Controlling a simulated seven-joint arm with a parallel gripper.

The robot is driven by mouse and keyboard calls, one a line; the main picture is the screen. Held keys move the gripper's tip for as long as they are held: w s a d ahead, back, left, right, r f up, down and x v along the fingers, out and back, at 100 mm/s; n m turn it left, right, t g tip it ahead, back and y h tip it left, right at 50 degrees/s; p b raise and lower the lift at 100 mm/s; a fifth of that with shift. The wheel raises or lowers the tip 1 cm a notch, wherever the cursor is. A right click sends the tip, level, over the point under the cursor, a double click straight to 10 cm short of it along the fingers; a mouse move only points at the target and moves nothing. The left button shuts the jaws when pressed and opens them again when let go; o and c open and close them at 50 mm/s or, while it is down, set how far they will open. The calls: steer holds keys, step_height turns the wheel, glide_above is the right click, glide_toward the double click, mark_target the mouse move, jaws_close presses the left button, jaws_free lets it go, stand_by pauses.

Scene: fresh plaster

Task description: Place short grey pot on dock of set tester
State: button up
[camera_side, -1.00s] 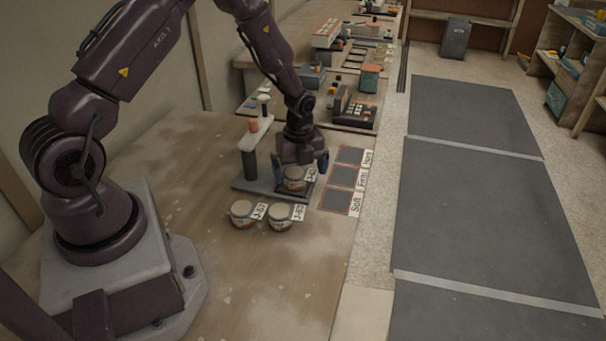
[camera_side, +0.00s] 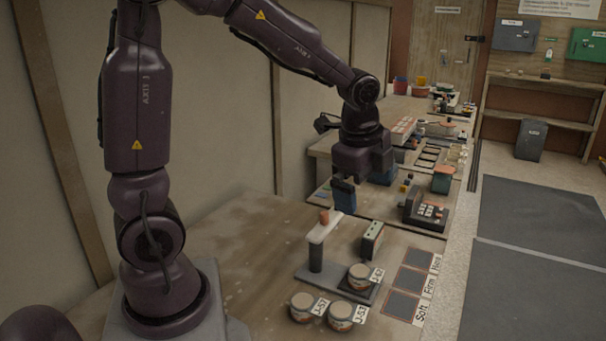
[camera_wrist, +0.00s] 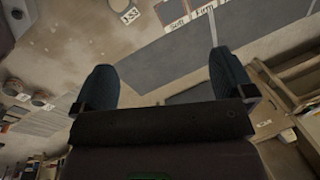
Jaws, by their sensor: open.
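The set tester (camera_side: 316,256) has a flat grey base, a dark post, a pale top arm and an orange knob. A small round pot (camera_side: 360,279) with a tan top stands upright on the dark dock (camera_side: 376,293) at the right of its base. Two similar pots, one at left (camera_side: 302,308) and one at right (camera_side: 341,317), stand on the bench in front. I cannot tell from colour or height which is the short grey pot. My gripper (camera_side: 364,192) is open and empty, high above and behind the tester; its spread fingers show in the wrist view (camera_wrist: 163,65).
Squares marked Soft, Firm and a third label (camera_side: 408,280) lie right of the tester. A green-grey box (camera_side: 372,240) stands at its back. A dark keypad device (camera_side: 425,211) and more equipment stand further back. The front-left bench is clear.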

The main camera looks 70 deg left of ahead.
steer(key=s+d+r+n+t, duration=0.1)
steer(key=s+d+r+n, duration=0.1)
steer(key=s+n, duration=0.2)
steer(key=s+d+r+n+t, duration=0.1)
steer(key=s+d+r+n, duration=0.1)
steer(key=s+r+n, duration=0.1)
steer(key=s+d+r+n+t+h, duration=0.1)
steer(key=s+d+r+n, duration=0.1)
steer(key=s+n, duration=0.3)
steer(key=shift+s+r, duration=0.2)
steer(key=shift+s, duration=0.65)
